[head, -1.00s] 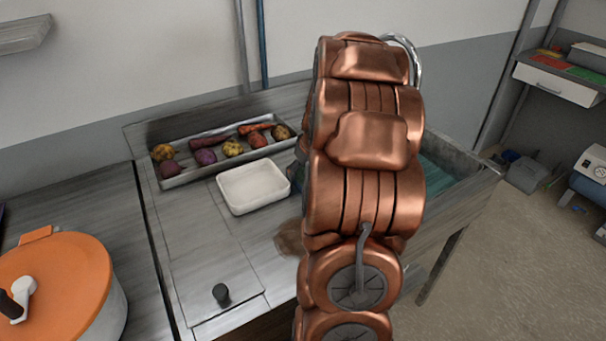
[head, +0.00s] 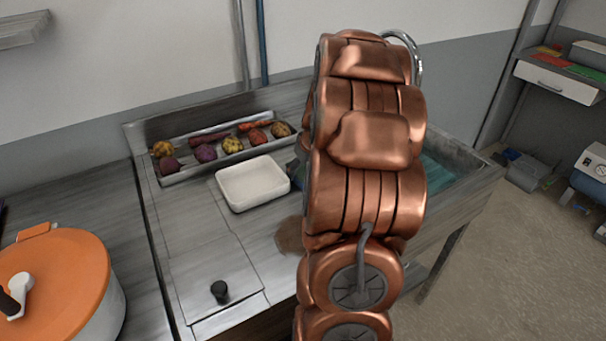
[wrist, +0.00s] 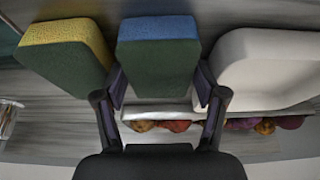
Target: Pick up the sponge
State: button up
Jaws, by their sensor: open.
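In the wrist view, a green sponge with a blue face (wrist: 157,65) stands in the middle. My gripper (wrist: 161,88) is open, with one fingertip on each side of this sponge. The fingertips are very close to its sides; I cannot tell if they touch it. A second sponge, green with a yellow face (wrist: 62,62), stands just left of it. In the head view my copper arm hides both sponges and most of my gripper.
A white dish (wrist: 270,65) is close on the right of the blue-faced sponge; it also shows in the head view (head: 253,184). A metal tray of vegetables (head: 172,180) lies behind it. The sink basin (head: 440,178) is right of my arm. An orange-lidded pot (head: 65,275) stands at left.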

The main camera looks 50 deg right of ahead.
aim_at(303, 169)
dwell(0.3)
jog(key=c, duration=0.4)
jog(key=shift+r, duration=0.1)
jog(key=shift+r+p, duration=0.2)
jog(key=shift+p, duration=0.3)
jog(key=shift+r+b, duration=0.85)
jog(key=shift+r, duration=0.85)
jog(key=s+a+b, duration=0.1)
jog(key=s+a, duration=0.2)
jog(key=a, duration=0.1)
jog(key=s+a+r+b, duration=0.1)
jog(key=s+a, duration=0.2)
jog(key=a, duration=0.1)
jog(key=s+a+b, duration=0.1)
jog(key=s+a, duration=0.3)
jog(key=shift+r+b, duration=0.15)
jog(key=shift+b, duration=0.2)
jog(key=shift+s+a, duration=0.1)
jog(key=shift+a, duration=0.1)
